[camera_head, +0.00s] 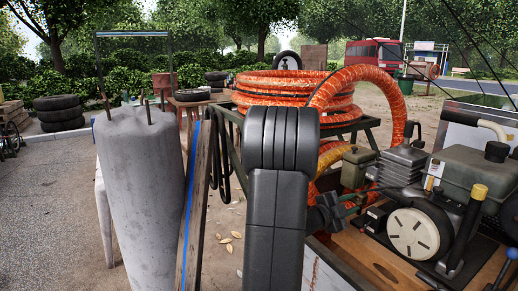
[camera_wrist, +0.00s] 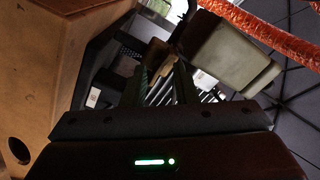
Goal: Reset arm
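My arm's dark grey links (camera_head: 278,190) rise in the middle of the head view and block part of the scene behind them. My gripper (camera_head: 328,212) shows only partly there, as a dark shape just right of the arm, beside the compressor cart. In the wrist view my gripper (camera_wrist: 163,82) points away from the camera, with two dark ridged fingers apart and nothing seen held between them. Ribbed metal (camera_wrist: 160,95) shows behind the gap. I cannot tell how far the fingertips are from it.
The engine (camera_head: 415,230) and finned compressor block (camera_head: 403,163) stand close right of my gripper. An orange hose coil (camera_head: 290,84) lies behind the arm. A grey concrete pillar (camera_head: 140,190) and a blue-edged plank (camera_head: 194,200) stand close left. Open gravel (camera_head: 50,220) lies farther left.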

